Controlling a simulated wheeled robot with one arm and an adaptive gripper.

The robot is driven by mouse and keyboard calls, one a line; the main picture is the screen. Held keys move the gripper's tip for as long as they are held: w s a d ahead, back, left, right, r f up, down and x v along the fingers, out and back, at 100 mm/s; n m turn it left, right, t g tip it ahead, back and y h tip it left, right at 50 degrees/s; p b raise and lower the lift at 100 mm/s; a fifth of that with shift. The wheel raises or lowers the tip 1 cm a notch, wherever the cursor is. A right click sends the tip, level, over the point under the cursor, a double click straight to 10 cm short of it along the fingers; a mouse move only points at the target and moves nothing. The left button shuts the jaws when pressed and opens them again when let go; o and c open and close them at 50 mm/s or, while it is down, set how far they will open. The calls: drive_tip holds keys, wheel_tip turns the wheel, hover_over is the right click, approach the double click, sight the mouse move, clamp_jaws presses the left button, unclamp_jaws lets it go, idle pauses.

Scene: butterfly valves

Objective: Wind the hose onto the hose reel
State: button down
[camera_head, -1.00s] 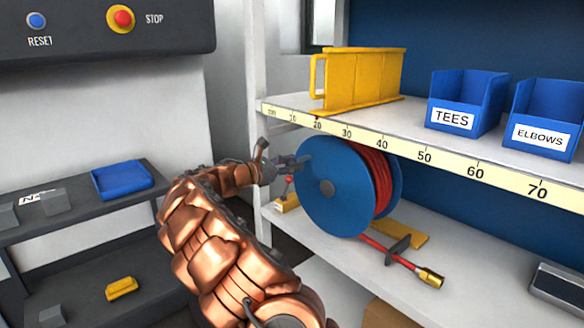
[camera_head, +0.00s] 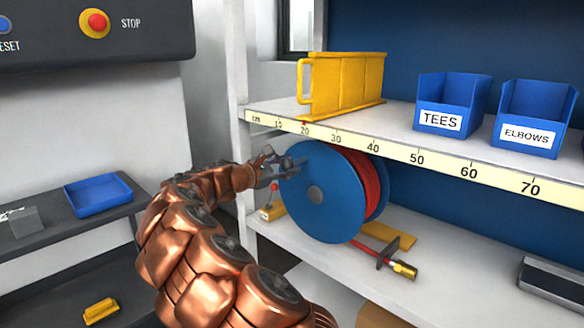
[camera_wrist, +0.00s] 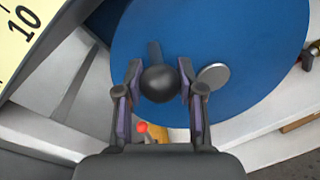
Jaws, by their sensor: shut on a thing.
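The blue hose reel (camera_head: 325,222) stands on the lower shelf with red hose (camera_head: 371,190) wound on it. A short length of red hose runs out low at the front through a dark guide (camera_head: 387,250) to a brass end fitting (camera_head: 404,270). My gripper (camera_head: 282,166) is at the upper left of the reel's near face. In the wrist view my gripper (camera_wrist: 158,88) has its fingers on both sides of a round black crank knob (camera_wrist: 160,84), shut on it. The reel's grey hub (camera_wrist: 214,76) shows just right of the fingers.
The upper shelf edge, with a cm scale (camera_head: 420,157), runs close above the reel. A yellow holder (camera_head: 345,85) and blue bins marked TEES (camera_head: 450,100) and ELBOWS (camera_head: 535,115) stand on it. A white shelf post (camera_head: 240,90) rises left of my gripper. A small red-topped lever (camera_head: 274,187) is below it.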

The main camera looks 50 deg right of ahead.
drive_tip(key=shift+r, duration=0.1)
drive_tip(key=c, duration=0.7)
unclamp_jaws()
drive_tip(key=shift+a, duration=0.15)
drive_tip(key=w+a, duration=0.1)
drive_tip(key=a, duration=1)
drive_tip(key=shift+w+a+r, duration=0.25)
drive_tip(key=shift+a+r, duration=0.05)
drive_tip(key=shift+a, duration=0.05)
